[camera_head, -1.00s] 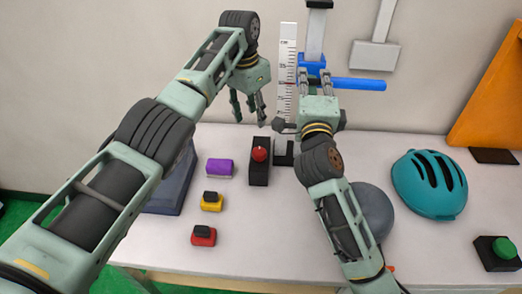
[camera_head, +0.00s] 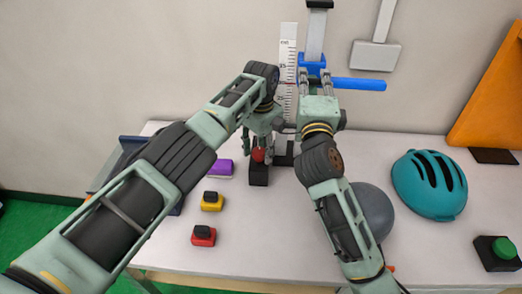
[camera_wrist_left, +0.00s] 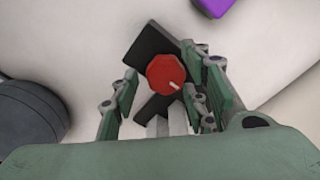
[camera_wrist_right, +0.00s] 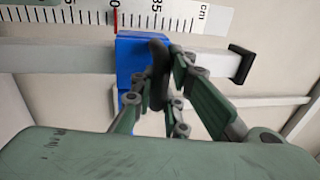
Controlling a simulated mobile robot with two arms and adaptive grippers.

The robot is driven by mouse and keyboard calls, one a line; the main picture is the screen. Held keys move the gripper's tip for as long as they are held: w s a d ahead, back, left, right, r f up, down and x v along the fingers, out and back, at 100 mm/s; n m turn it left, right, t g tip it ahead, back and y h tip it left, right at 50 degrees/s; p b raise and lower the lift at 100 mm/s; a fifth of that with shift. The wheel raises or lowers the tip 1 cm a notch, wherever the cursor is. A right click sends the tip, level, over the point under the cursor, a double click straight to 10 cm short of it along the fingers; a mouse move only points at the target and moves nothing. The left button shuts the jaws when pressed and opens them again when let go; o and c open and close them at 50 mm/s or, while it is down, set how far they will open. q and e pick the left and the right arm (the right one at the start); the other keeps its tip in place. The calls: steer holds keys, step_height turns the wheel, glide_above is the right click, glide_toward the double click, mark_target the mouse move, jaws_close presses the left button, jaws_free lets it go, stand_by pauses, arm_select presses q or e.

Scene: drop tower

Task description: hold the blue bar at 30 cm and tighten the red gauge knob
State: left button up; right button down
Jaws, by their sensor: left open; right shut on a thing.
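The blue bar (camera_head: 355,84) sticks out right from a blue block (camera_head: 313,66) on the upright rail. My right gripper (camera_head: 315,82) is shut at the block; the right wrist view shows its fingers (camera_wrist_right: 158,105) around a dark grip (camera_wrist_right: 158,72) on the blue block (camera_wrist_right: 130,65). A ruler (camera_head: 287,70) stands left of the rail; its red line (camera_wrist_right: 115,18) is at a mark ending in 0, before 35. My left gripper (camera_head: 260,145) is open over the red knob (camera_head: 258,156); the left wrist view shows the knob (camera_wrist_left: 166,73) between its fingers, no clear contact.
A purple block (camera_head: 221,168), yellow block (camera_head: 212,201) and red block (camera_head: 203,236) lie left of the knob. A grey ball (camera_head: 372,212), teal helmet (camera_head: 429,184) and green button (camera_head: 498,252) are on the right. The front middle of the table is clear.

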arm_select(q)
steer(key=shift+f, duration=0.2)
steer(key=shift+d, duration=0.1)
steer(key=c, duration=1)
